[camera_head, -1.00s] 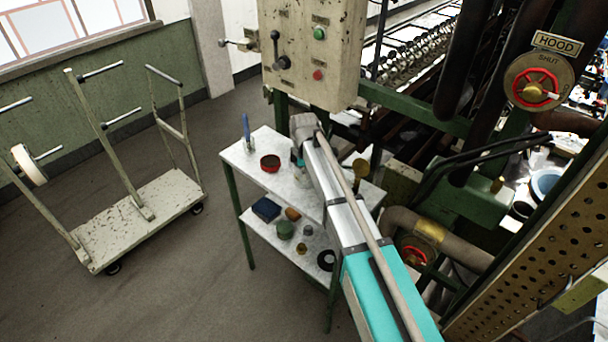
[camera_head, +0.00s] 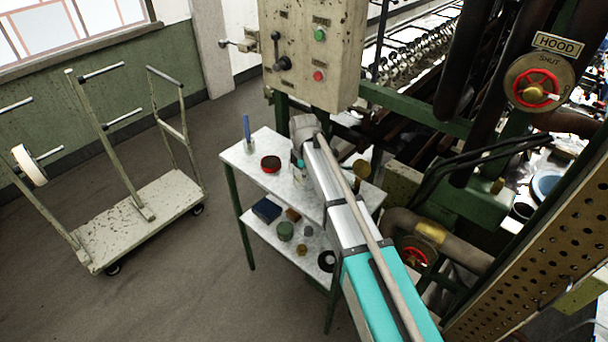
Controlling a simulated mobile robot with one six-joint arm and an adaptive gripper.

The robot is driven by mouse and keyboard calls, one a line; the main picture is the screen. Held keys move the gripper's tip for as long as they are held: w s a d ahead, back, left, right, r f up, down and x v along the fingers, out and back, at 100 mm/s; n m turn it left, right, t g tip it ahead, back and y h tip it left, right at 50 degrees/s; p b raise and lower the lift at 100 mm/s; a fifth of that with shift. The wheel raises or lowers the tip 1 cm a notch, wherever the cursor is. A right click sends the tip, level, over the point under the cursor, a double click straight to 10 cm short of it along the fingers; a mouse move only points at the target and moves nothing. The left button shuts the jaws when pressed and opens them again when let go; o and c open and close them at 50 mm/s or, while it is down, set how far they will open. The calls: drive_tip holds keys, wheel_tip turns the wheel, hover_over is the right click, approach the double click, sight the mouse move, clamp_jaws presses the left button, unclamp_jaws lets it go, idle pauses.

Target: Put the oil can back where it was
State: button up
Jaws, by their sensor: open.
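My arm reaches across the upper shelf of a white-topped stand (camera_head: 238,158), and its wrist end is above the shelf. My gripper (camera_head: 298,165) is open, low over the shelf and mostly hidden behind the wrist. A small brass-coloured thing (camera_head: 361,170) stands on the shelf just right of my arm. It may be the oil can, but it is too small to be sure. Any thing directly under the wrist is hidden.
A red-rimmed bowl (camera_head: 271,164) and a blue upright thing (camera_head: 247,130) are on the upper shelf. The lower shelf holds a blue box (camera_head: 266,209), a green tin (camera_head: 285,231) and small items. A control box (camera_head: 330,45) overhangs behind; a trolley (camera_head: 140,215) stands left.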

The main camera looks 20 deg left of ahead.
drive_tip(key=shift+s+r+p, duration=0.1)
drive_tip(key=shift+r+p, duration=5.85)
drive_tip(key=shift+r, duration=0.1)
drive_tip(key=shift+d, duration=0.1)
drive_tip(key=s+d+m, duration=0.5)
drive_tip(key=d+m, duration=0.2)
drive_tip(key=d, duration=0.6)
drive_tip(key=s+d+m, duration=0.5)
drive_tip(key=d+m, duration=0.2)
drive_tip(key=d, duration=0.7)
drive_tip(key=s+d+m, duration=0.5)
drive_tip(key=d+m, duration=0.2)
drive_tip(key=d, duration=0.7)
drive_tip(key=shift+d+m, duration=0.25)
drive_tip(key=shift+m, duration=0.15)
wheel_tip(320, 180, down, 7)
drive_tip(key=b, duration=0.6)
drive_tip(key=shift+r+b, duration=0.2)
drive_tip(key=shift+b, duration=0.1)
